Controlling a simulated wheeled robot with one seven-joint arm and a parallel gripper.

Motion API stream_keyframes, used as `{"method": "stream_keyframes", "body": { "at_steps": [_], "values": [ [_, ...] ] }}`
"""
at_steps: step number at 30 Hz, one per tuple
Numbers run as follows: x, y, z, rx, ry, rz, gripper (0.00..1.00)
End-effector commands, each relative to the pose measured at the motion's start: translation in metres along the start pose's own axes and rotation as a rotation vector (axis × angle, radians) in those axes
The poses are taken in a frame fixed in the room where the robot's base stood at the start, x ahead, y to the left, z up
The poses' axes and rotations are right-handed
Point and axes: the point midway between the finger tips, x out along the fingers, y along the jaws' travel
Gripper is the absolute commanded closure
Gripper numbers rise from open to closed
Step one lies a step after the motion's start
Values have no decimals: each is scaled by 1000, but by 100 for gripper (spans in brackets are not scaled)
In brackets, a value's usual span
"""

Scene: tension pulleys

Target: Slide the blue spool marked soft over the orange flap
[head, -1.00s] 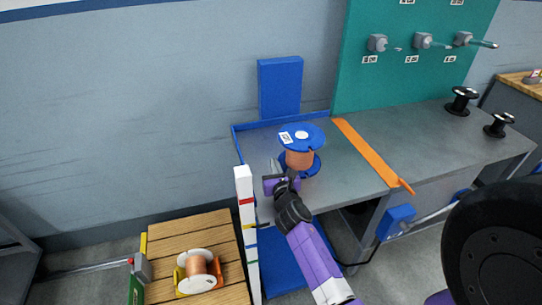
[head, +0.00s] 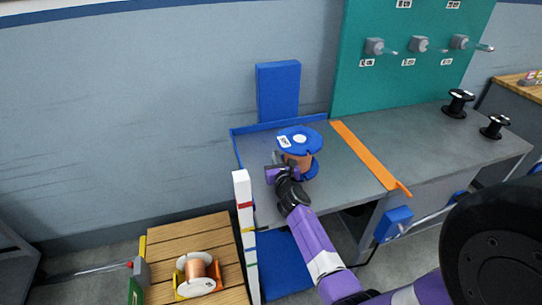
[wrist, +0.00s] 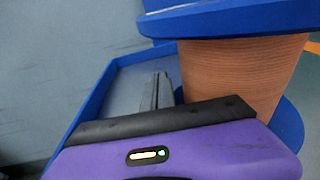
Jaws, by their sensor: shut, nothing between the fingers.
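The blue spool (head: 299,138) with copper winding and a white label stands upright on the grey bench, left of the orange flap (head: 365,155). The label is too small to read. The flap is a strip running across the bench top to its front edge. My gripper (head: 276,160) is shut and empty at the spool's left side. In the wrist view, the fingers (wrist: 156,92) lie just left of the copper winding (wrist: 240,70), below the blue upper flange (wrist: 235,18). I cannot tell whether they touch the spool. My gripper body hides part of the lower flange.
A blue rim (head: 280,122) edges the bench's left end, with a blue upright block (head: 278,90) behind. A striped white post (head: 244,215) stands at front left. Two black spools (head: 457,103) stand at the far right. The bench right of the flap is clear nearby.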

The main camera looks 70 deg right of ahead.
Motion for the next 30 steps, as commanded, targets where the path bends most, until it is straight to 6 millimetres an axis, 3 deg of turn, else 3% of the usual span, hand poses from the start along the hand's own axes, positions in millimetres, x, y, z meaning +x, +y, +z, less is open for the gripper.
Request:
{"method": "stream_keyframes", "body": {
  "at_steps": [21, 30],
  "values": [
    [5, -54, 1, 0, 2, -6, 100],
    [5, -59, 0, 1, 1, -4, 100]
  ]
}}
